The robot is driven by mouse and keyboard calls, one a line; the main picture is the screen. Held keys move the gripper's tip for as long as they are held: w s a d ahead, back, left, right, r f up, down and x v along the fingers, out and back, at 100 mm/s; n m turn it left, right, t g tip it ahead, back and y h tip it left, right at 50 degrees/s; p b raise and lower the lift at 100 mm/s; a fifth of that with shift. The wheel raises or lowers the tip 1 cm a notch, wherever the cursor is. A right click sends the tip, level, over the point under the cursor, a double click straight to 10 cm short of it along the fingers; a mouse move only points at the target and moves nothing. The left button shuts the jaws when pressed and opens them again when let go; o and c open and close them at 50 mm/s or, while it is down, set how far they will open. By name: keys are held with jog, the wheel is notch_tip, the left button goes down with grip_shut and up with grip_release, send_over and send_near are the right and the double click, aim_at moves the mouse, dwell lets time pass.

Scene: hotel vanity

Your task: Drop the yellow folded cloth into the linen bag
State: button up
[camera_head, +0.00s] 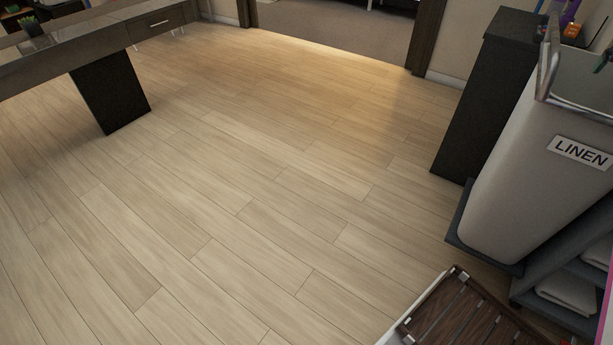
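The linen bag (520,165) is a tall pale grey bag with a white "LINEN" label, hung from a metal frame at the right of the view. Its top is open, and part of the inside shows near the upper right edge. No yellow folded cloth can be made out in this view. My gripper is not in view.
Beside the bag are a dark cabinet (480,95) and a shelf with white folded linen (568,293). A slatted wooden rack (465,318) stands at the bottom right. A vanity counter (80,48) is at upper left. The wooden floor (240,190) between is clear.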

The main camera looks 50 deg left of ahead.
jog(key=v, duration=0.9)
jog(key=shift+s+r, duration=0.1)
